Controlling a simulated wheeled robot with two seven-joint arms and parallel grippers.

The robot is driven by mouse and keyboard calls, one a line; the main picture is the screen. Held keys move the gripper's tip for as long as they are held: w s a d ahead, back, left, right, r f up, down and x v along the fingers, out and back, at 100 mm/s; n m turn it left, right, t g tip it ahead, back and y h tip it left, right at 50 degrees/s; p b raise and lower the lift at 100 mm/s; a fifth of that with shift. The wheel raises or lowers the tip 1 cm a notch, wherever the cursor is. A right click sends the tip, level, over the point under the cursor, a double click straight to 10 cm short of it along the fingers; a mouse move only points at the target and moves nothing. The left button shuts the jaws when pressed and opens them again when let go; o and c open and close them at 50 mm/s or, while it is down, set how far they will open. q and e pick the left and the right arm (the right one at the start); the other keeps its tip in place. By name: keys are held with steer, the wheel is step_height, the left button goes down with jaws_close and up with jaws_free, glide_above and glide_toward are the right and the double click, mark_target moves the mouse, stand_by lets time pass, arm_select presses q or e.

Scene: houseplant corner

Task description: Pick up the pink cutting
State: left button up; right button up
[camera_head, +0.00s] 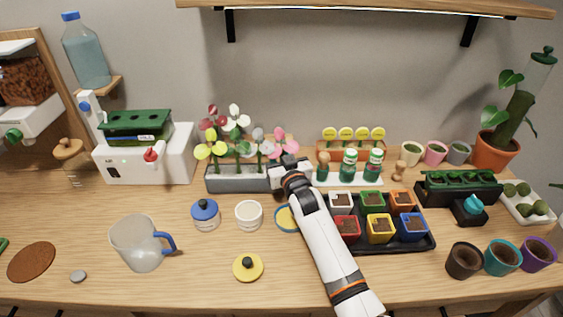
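The pink cutting (279,137) shows its pink flower head at the right end of the grey planter box (228,181). Its stem is mostly hidden. Other cuttings stand in the same box, with dark red, white, yellow-green and grey heads. My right gripper (284,162) is at the right end of the box, just below the pink head. Its fingers are small and partly hidden by my arm, so I cannot tell whether they hold the stem. My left gripper is not in view.
A black tray (424,247) of coloured pots lies right of my arm. A blue-lidded jar (205,213), a white cup (249,214) and a clear jug (137,243) stand left. A white rack (342,180) with small bottles is right of the gripper. A shelf (370,10) hangs above.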

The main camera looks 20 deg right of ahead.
jaws_close()
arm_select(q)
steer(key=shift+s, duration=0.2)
